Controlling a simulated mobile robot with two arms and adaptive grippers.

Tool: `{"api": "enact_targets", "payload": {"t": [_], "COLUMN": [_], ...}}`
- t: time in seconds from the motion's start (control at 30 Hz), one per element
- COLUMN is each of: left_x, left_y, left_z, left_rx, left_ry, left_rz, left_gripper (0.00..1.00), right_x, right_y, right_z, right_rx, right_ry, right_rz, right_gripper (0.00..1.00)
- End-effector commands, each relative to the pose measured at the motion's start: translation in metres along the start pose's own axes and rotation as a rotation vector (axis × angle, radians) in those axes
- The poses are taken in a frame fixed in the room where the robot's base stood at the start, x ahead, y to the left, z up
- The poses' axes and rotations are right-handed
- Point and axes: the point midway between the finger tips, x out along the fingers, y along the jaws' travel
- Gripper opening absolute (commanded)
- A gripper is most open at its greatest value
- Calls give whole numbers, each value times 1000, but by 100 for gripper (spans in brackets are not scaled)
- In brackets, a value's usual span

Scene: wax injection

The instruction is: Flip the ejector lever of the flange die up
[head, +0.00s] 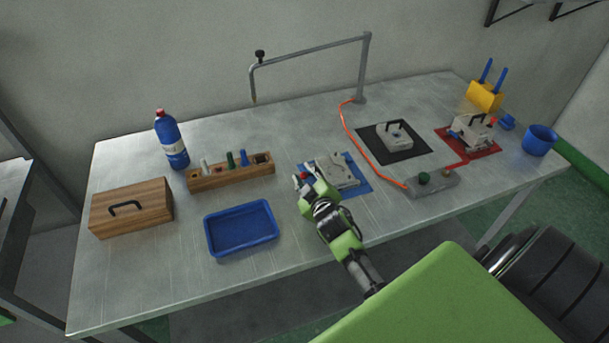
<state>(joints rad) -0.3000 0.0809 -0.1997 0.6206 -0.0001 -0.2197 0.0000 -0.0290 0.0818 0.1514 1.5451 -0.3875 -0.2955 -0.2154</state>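A grey metal die (337,170) lies on a blue mat (361,185) near the middle of the table. I cannot tell from its look which die is the flange die. A small red part (303,176) shows at the left side of this die, possibly the knob of its lever. My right gripper (307,187) reaches in from the lower right, with its fingers close to that red part. The fingers are too small to show whether they are open or touch it. They partly hide the die's left side. My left gripper is not in view.
Other dies stand on a black mat (409,153) and a red mat (484,151). A control box (432,185), orange hose and overhead nozzle arm (310,49) are nearby. A blue tray (241,249), wooden rack (231,177), wooden box (132,208) and bottle (171,140) are left.

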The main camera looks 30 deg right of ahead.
Motion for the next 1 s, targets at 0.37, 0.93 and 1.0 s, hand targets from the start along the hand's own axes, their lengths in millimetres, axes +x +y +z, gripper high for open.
{"api": "enact_targets", "payload": {"t": [0.37,0.93,1.0], "left_x": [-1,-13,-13], "left_y": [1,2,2], "left_z": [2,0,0], "left_rx": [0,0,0], "left_ry": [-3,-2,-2], "left_rz": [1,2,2], "left_gripper": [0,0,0], "right_x": [-1,-2,-2], "right_y": [-1,3,3], "right_z": [2,1,0], "right_rx": [3,107,106], "right_ry": [-4,11,12], "right_rz": [-3,-31,-30], "right_gripper": [0,33,33]}}
